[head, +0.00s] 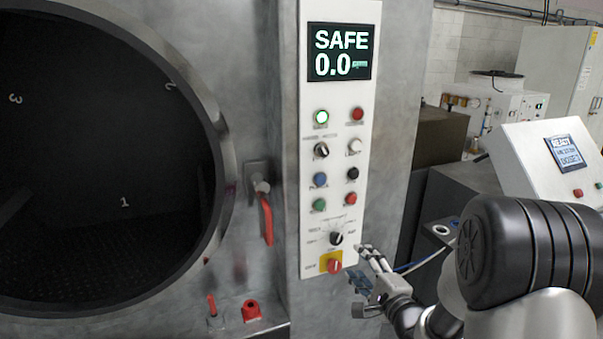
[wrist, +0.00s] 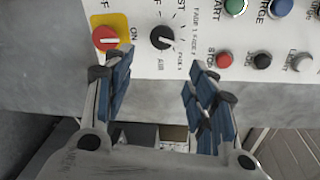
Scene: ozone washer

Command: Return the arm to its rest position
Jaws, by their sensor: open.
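My gripper (head: 362,270) is at the lower right of the washer's control panel (head: 313,190) in the head view. In the wrist view my gripper (wrist: 158,90) shows two blue-padded fingers spread apart with nothing between them. The red switch on a yellow plate (head: 333,263) is just left of the gripper; in the wrist view it sits by the left fingertip (wrist: 106,38). Whether the fingertip touches it I cannot tell. The black selector knob (head: 336,238) is just above; it also shows in the wrist view (wrist: 162,38). The panel display (head: 341,52) reads SAFE 0.0.
The washer's round dark opening (head: 90,170) is at the left, with a red-handled lever (head: 266,215) beside it. A white console (head: 550,160) with a screen stands at the right, behind my arm. A grey cabinet (head: 560,70) stands at the back.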

